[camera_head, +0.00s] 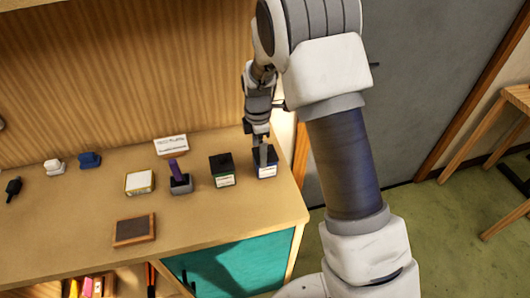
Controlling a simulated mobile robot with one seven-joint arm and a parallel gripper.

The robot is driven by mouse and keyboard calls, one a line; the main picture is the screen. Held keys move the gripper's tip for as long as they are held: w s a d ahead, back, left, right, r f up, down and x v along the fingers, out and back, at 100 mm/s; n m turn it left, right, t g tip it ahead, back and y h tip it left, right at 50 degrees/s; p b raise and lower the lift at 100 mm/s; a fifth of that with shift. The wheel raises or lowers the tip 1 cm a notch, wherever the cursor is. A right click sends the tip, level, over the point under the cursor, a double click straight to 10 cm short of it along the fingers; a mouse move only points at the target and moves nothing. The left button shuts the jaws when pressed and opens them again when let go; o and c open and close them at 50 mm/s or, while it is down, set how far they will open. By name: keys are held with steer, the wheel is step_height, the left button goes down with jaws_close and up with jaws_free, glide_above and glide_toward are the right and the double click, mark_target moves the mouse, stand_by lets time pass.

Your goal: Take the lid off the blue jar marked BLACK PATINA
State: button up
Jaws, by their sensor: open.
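A dark blue jar (266,171) with a pale label stands upright near the right end of the wooden counter. The label's words are too small to read. My gripper (262,148) points down over this jar, jaws open, with its fingertips at the top of the jar. The fingers partly cover the top, so I cannot tell whether they touch the lid.
On the counter (200,215) stand a purple item in a dark holder (180,181), a white-and-yellow box (139,183), a white card (171,145), a brown framed pad (134,230) and small blocks (89,160) at left. A slatted wall rises behind.

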steer(key=c, duration=1.1)
